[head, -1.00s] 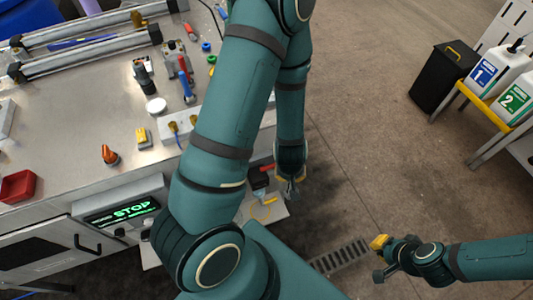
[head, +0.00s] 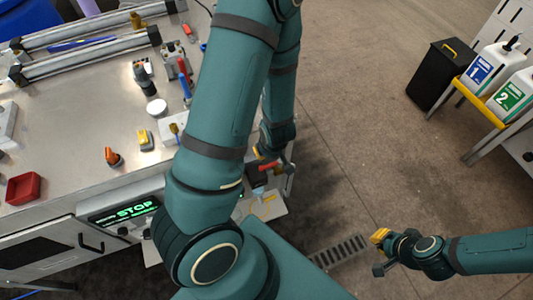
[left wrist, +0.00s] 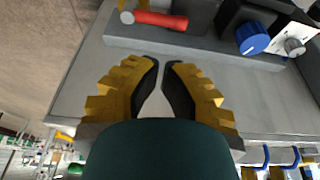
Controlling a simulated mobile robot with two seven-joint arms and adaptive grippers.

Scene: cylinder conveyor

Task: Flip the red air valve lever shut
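The red air valve lever (left wrist: 155,19) lies roughly crosswise at the top of the left wrist view, with a brass-coloured fitting (left wrist: 127,17) at its left end. In the head view the lever (head: 268,166) shows at the right end of the bench, partly hidden by my left arm. My left gripper (left wrist: 161,63) has its yellow, dark-padded fingertips almost together with nothing between them. The tips sit below the lever in that view, apart from it. My right gripper (head: 380,237) hangs over the floor at lower right; its opening is unclear.
A blue knob (left wrist: 253,39) and a grey knob (left wrist: 294,47) sit right of the lever. The bench (head: 75,125) holds a red tray (head: 23,188) and several fittings. A black bin (head: 437,75) and a bottle stand (head: 470,101) are at right. The floor between is clear.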

